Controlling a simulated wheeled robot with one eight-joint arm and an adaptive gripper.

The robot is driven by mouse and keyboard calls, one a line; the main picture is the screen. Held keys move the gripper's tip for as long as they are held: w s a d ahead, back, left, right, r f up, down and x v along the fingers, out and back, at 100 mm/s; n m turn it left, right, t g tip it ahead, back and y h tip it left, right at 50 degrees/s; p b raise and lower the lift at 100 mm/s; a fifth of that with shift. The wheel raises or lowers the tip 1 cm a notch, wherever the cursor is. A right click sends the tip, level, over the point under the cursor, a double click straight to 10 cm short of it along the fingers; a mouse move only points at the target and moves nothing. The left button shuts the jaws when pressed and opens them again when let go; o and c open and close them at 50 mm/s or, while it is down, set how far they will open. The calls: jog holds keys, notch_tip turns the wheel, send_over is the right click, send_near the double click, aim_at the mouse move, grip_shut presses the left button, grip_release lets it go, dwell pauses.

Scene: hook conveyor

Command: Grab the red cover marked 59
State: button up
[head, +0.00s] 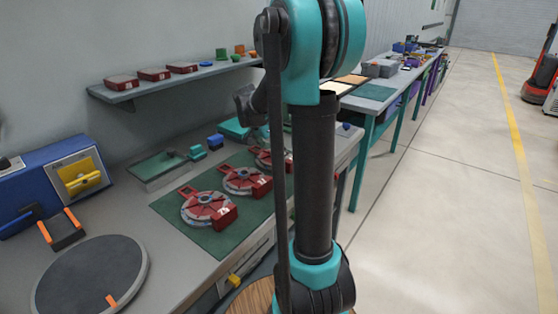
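The near cover (206,207) and the middle cover (243,180) each have a red block with a white number at the right side. The far cover (266,158) is partly hidden behind my arm. The numbers are too small to read surely, so I cannot tell which is marked 59. A dark piece that looks like my gripper (246,104) shows left of my arm, above the bench and away from the covers. Its fingers cannot be made out.
Several red blocks, one of them at the left end (121,83), sit on a wall shelf (200,77). A blue box (45,180) and a dark round plate (90,278) are at the left. Another bench (385,92) stands behind.

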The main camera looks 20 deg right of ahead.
jog(key=shift+f, duration=0.1)
jog(key=shift+s, duration=0.15)
grip_shut()
dwell(0.6)
